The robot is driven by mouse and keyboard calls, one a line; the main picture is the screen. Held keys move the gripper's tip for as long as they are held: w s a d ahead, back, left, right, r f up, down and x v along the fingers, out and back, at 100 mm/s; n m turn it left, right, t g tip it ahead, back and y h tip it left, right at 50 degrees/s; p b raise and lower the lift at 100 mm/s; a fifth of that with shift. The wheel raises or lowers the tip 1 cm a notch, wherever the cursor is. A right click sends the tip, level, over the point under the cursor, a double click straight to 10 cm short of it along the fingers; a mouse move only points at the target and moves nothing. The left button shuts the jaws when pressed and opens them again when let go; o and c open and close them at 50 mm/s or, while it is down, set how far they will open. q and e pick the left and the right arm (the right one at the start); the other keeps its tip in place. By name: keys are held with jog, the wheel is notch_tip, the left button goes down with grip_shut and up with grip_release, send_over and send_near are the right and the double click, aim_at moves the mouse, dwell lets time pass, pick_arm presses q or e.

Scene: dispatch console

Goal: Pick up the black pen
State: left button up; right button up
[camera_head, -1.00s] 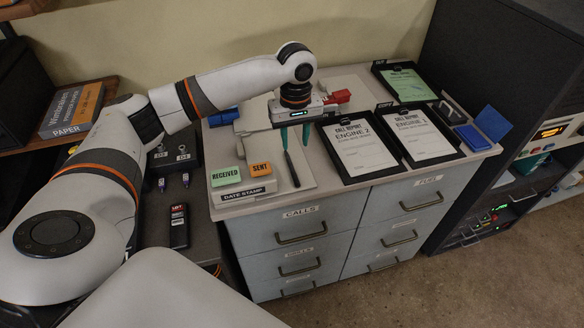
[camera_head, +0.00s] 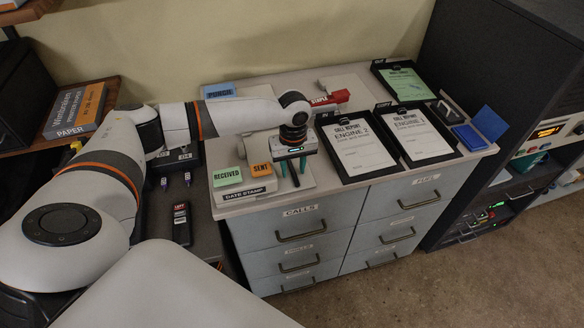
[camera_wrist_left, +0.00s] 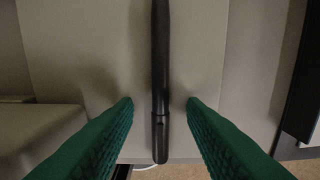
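The black pen (camera_wrist_left: 160,70) lies on a pale surface in the left wrist view, running from the top edge to near the bottom. My left gripper (camera_wrist_left: 160,104) is open, with one green finger on each side of the pen and a gap on both sides. In the head view my left gripper (camera_head: 293,172) points down over the cabinet top, right of the orange SENT block. A dark end of the pen (camera_head: 295,181) shows between its fingers; the rest is hidden under the gripper. My right gripper is not in view.
The date stamp stand (camera_head: 240,191) with the green RECEIVED block (camera_head: 227,177) and orange SENT block (camera_head: 262,170) is close on the left. A CALL REPORT clipboard (camera_head: 358,147) lies close on the right. A red stapler (camera_head: 340,96) is behind.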

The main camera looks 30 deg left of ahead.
pick_arm(q)
grip_shut()
